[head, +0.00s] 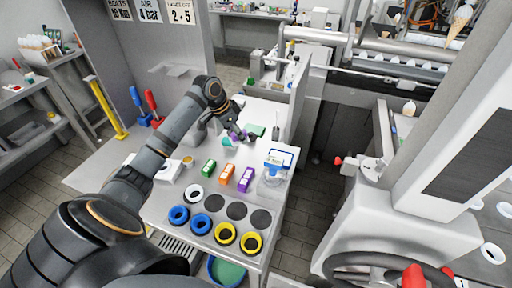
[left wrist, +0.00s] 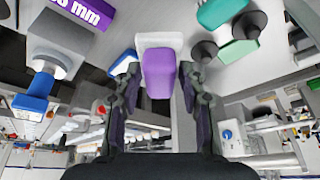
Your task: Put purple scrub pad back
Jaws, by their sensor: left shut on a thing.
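My left gripper (head: 240,136) reaches over the far part of the white worktop. In the left wrist view the gripper (left wrist: 157,105) is shut on the purple scrub pad (left wrist: 160,72), which has a pale layer at its far end. The pad lies between the two dark fingers. In the head view the pad is mostly hidden by the gripper. A teal pad (head: 227,141) and a green pad (head: 256,130) are close beside the gripper; they also show at the upper right of the left wrist view as a teal pad (left wrist: 222,11) and green pad (left wrist: 238,50). My right gripper is not in view.
Green (head: 208,167), orange (head: 226,173) and purple (head: 244,178) boxes stand mid-worktop. A blue-and-white device (head: 278,160) is right of them. Blue rings (head: 179,215), yellow rings (head: 252,242) and dark discs (head: 261,219) fill the near end. A handwheel machine (head: 400,225) stands right.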

